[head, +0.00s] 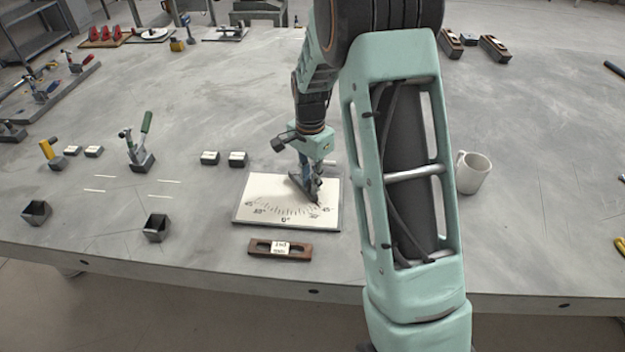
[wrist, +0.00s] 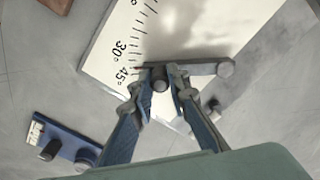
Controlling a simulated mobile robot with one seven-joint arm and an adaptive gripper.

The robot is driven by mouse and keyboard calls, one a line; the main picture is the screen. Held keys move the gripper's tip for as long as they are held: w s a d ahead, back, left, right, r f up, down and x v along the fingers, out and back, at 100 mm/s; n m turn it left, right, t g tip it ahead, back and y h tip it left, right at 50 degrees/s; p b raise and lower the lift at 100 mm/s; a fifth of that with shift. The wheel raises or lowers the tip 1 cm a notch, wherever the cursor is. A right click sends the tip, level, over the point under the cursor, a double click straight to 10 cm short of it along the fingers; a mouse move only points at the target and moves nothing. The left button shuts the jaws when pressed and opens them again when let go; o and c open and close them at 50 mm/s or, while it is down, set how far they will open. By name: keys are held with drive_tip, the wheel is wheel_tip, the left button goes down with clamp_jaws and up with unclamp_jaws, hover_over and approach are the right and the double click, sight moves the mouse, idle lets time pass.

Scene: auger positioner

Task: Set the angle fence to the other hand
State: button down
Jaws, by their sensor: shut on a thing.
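The angle plate (head: 262,212) is a white board with a printed degree scale, 0 in the middle and 30 and 45 on each side. It also shows in the wrist view (wrist: 112,50). The angle fence (wrist: 205,68) is a grey bar lying over the plate, with its tip near a 45 mark and a round knob at its other end. My gripper (wrist: 160,80) is shut on the fence's dark upright post, one finger on each side. In the head view my gripper (head: 312,190) is over the plate's right half, and partly hides the fence.
A white mug (head: 472,172) stands to the right, beyond my arm. A green-handled clamp (head: 141,148), small dark blocks (head: 210,158) and open dark cups (head: 157,227) stand to the left.

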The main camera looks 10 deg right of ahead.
drive_tip(key=shift+s+a+m, duration=0.25)
drive_tip(key=shift+a+m, duration=0.65)
drive_tip(key=shift+m, duration=0.3)
drive_tip(key=a+m+p, duration=0.1)
drive_tip(key=a+m, duration=0.1)
drive_tip(key=shift+s+r+m, duration=0.1)
drive_tip(key=shift+m, duration=0.2)
drive_tip(key=a+m+p, duration=0.2)
drive_tip(key=m, duration=0.1)
drive_tip(key=shift+w+a+m, duration=0.3)
drive_tip(key=a+m+p, duration=0.1)
drive_tip(key=w+a+m+p, duration=0.1)
drive_tip(key=m, duration=0.1)
drive_tip(key=m+p, duration=0.1)
drive_tip(key=shift+w+a+m, duration=0.3)
drive_tip(key=shift+w+a, duration=0.1)
drive_tip(key=shift+w+a+m+p, duration=0.5)
drive_tip(key=shift+w+m, duration=0.1)
drive_tip(key=shift+m, duration=0.35)
drive_tip(key=shift+w+a+m+p, duration=0.35)
drive_tip(key=shift+w+m+p, duration=0.15)
drive_tip(key=shift+m, duration=0.45)
drive_tip(key=shift+w, duration=0.1)
drive_tip(key=c, duration=1.8)
unclamp_jaws()
drive_tip(key=shift+c, duration=0.2)
